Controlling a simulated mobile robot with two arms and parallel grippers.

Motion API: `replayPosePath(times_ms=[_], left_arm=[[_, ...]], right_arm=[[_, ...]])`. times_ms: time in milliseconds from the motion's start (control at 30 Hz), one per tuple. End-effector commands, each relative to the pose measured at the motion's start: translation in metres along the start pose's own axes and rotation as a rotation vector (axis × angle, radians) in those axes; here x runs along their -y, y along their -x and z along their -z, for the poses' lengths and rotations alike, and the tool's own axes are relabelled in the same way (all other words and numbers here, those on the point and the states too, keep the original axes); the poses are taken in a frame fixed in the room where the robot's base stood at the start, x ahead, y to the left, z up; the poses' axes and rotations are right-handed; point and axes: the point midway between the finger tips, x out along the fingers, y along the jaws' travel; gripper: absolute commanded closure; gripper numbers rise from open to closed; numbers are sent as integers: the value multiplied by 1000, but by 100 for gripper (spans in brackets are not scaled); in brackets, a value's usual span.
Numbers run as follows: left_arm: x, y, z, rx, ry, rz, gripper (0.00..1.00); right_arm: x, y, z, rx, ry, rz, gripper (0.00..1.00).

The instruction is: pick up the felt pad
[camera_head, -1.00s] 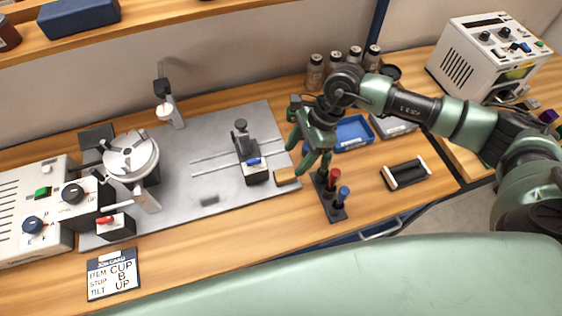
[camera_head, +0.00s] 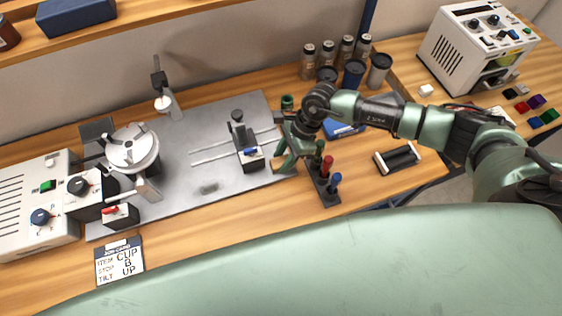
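A small tan block (camera_head: 278,168), which may be the felt pad, lies at the right edge of the grey metal plate (camera_head: 225,165). It is mostly hidden behind my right gripper. A flat grey-green piece (camera_head: 208,187) lies on the plate's front part; I cannot tell its material. My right gripper (camera_head: 290,167) points down right at the tan block, seen from above. Its fingertips overlap the block in the picture, and I cannot tell whether they touch it or how far apart they are. My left gripper is not in view.
A pen stand (camera_head: 328,197) with green, red and blue pens is close to the right of the gripper. A small black fixture (camera_head: 250,160) stands on the plate to its left. Behind are a blue tray (camera_head: 345,130) and several jars (camera_head: 326,55). A black-and-white holder (camera_head: 398,158) lies right.

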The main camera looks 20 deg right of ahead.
Motion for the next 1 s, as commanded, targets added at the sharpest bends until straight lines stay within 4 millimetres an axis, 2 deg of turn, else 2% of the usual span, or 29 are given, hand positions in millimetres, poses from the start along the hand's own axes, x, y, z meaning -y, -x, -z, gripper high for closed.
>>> replayPosePath(times_ms=[33, 67, 367, 567, 767, 1000], left_arm=[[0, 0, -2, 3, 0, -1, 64], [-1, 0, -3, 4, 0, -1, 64], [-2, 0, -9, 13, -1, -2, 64], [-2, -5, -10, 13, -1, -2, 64], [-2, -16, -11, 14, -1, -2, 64], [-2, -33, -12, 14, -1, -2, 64]], right_arm=[[0, 0, 0, 0, 0, 0, 93], [0, 0, 0, 0, 0, 0, 100], [0, 1, 0, 0, 0, 0, 100], [1, 14, -6, 1, 0, 2, 100], [2, 50, -20, 1, 4, 6, 100], [1, 107, -44, 0, 5, 6, 100]])
